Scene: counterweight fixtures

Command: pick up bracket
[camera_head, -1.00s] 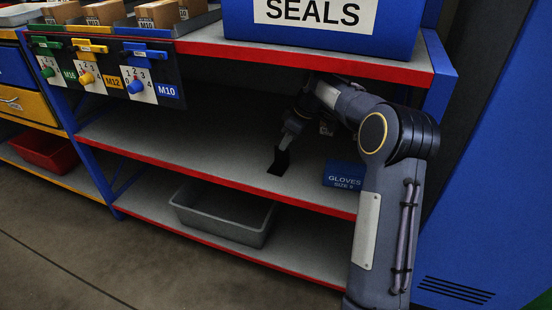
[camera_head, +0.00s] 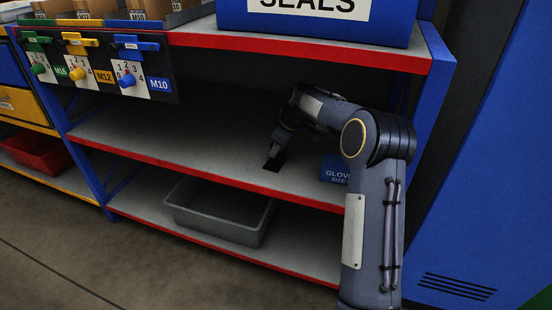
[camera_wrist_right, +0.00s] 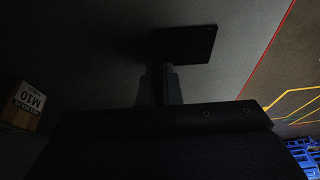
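The black bracket (camera_head: 273,163) is on the middle shelf, with a flat dark foot and a narrow upright part. Its flat plate also shows in the right wrist view (camera_wrist_right: 190,45). My right gripper (camera_head: 279,148) reaches down to it from above. In the right wrist view its two fingers (camera_wrist_right: 159,85) stand on either side of a dark strip that seems to be the bracket's upright part. The dark picture does not show whether they press on it. My left gripper is not in view.
A blue gloves box (camera_head: 335,169) stands right of the bracket, near my right arm. The upper shelf (camera_head: 300,47) with the blue SEALS bin (camera_head: 318,28) is overhead. A grey tray (camera_head: 217,213) sits on the lower shelf. The middle shelf's left side is clear.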

